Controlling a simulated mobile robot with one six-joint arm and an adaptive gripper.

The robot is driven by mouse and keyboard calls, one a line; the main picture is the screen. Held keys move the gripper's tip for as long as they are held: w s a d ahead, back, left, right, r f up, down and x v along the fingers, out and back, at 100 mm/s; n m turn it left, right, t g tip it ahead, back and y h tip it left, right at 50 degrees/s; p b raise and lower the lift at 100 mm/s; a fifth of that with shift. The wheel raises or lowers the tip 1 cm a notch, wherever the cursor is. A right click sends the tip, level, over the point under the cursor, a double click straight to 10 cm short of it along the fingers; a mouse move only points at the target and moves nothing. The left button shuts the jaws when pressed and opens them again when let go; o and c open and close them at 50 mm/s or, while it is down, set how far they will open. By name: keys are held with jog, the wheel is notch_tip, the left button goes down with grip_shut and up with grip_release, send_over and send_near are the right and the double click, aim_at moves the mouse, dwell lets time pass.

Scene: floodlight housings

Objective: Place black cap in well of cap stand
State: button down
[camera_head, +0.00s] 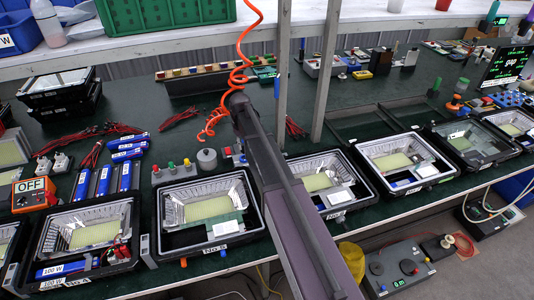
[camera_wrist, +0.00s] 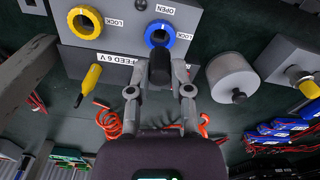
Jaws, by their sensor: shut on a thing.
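My gripper (camera_wrist: 159,90) is shut on the black cap (camera_wrist: 159,68), a small dark cylinder between the fingertips. In the wrist view, the cap overlaps the lower edge of a blue ring (camera_wrist: 160,36) on a grey panel; I cannot tell whether they touch. In the head view my arm hides the gripper and cap. A grey block with several coloured knobs (camera_head: 174,173) stands left of my arm, and what looks like its edge shows at right in the wrist view (camera_wrist: 285,48). I cannot tell whether it is the cap stand, and no empty well is clear.
The "FEED 6 V" panel (camera_wrist: 118,58) also bears a yellow ring (camera_wrist: 85,20). A yellow handle (camera_wrist: 89,80) hangs near it. A grey cylinder (camera_wrist: 231,75) stands beside the panel. Floodlight housings (camera_head: 208,205) line the bench front. An orange coiled hose (camera_head: 240,65) hangs by my arm.

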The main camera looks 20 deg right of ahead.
aim_at(243, 145)
notch_tip(243, 145, up, 19)
jog(key=p, duration=1.8)
jog(key=shift+p, duration=0.4)
jog(key=shift+s, duration=0.1)
